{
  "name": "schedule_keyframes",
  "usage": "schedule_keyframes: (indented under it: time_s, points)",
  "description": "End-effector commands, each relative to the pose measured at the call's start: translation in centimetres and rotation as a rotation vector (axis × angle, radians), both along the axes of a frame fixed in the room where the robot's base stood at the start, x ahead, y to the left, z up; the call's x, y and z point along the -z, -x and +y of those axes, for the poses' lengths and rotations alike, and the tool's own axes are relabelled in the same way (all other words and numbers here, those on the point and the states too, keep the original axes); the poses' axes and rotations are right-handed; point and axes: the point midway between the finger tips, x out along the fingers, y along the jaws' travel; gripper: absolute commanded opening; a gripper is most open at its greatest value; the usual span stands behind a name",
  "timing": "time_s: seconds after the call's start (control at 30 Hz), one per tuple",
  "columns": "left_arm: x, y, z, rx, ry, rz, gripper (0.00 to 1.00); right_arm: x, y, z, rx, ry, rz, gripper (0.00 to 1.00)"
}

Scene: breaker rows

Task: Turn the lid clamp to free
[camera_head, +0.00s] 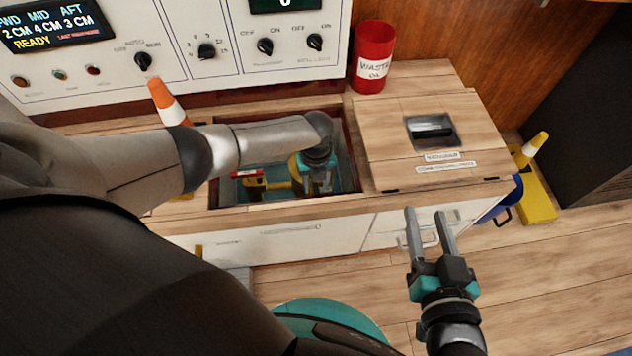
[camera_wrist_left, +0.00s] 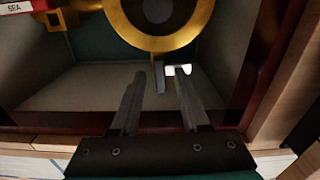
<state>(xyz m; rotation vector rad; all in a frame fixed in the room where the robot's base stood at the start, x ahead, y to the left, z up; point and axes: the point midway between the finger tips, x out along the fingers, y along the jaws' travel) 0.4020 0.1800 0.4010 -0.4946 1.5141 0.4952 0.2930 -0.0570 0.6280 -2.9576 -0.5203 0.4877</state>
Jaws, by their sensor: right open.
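In the left wrist view a round golden fitting (camera_wrist_left: 188,40) with a grey centre stands inside an open well. A short grey bar (camera_wrist_left: 159,76) hangs at its lower edge; it looks like the lid clamp, but I cannot be sure. My left gripper (camera_wrist_left: 157,88) is open, its fingertips on either side of the bar, with gaps showing. In the head view my left gripper (camera_head: 317,180) reaches down into the well, and its wrist hides much of the yellow fitting (camera_head: 297,172). My right gripper (camera_head: 430,215) is open and empty in front of the cabinet.
The well's dark red rim (camera_head: 354,150) surrounds my left gripper closely. A red label (camera_wrist_left: 18,6) reads SEA. A wooden hatch (camera_head: 385,165) lies right of the well, with a red waste can (camera_head: 373,58) behind. An orange cone (camera_head: 168,102) stands left.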

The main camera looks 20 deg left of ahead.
Motion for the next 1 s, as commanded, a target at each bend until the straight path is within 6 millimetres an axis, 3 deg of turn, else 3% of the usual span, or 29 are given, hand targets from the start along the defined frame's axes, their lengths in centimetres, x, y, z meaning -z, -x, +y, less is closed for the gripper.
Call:
schedule_keyframes:
  time_s: [0.03,0.4,1.0]
  points:
    - [-0.01,-0.01,-0.01,0.000,0.000,0.000,0.39,0.02,0.01,0.00,0.000,0.000,0.001,0.50]
    - [0.00,0.01,0.02,0.000,0.000,0.000,0.00,0.06,0.03,-0.01,-0.001,0.002,0.002,0.50]
    - [0.03,-0.01,0.06,0.080,-0.001,0.000,0.00,-0.27,-0.12,0.04,0.003,-0.012,-0.023,0.50]
